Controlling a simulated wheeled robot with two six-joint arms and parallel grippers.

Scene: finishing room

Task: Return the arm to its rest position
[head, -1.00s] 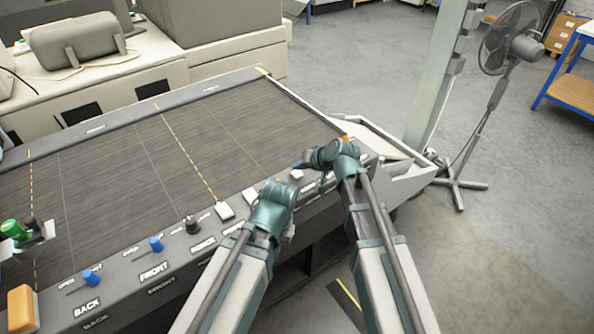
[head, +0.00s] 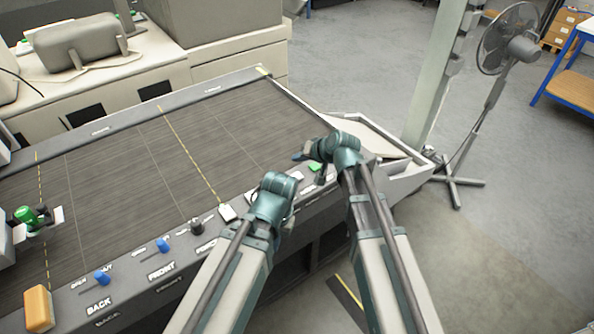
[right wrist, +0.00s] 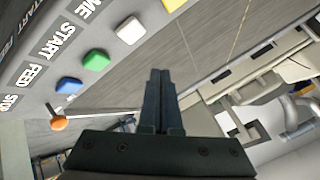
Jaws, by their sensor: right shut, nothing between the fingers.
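My right arm (head: 378,235) reaches up over the control panel. Its teal wrist is bent to the left above the panel's right part, and the right gripper (head: 302,156) points left over the edge of the dark belt. In the right wrist view the gripper's two dark fingers (right wrist: 160,102) lie together with nothing between them, clear of the buttons. My left arm (head: 235,265) also extends forward over the panel's edge, ending in a teal joint. Its gripper fingers do not show.
The panel carries a white button (right wrist: 130,30), a green button (right wrist: 96,59), a blue button (right wrist: 69,86) and an orange knob (right wrist: 58,123). Blue levers (head: 163,245) sit further left. A fan (head: 507,40) stands on the floor at right, beside a pale post (head: 437,90).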

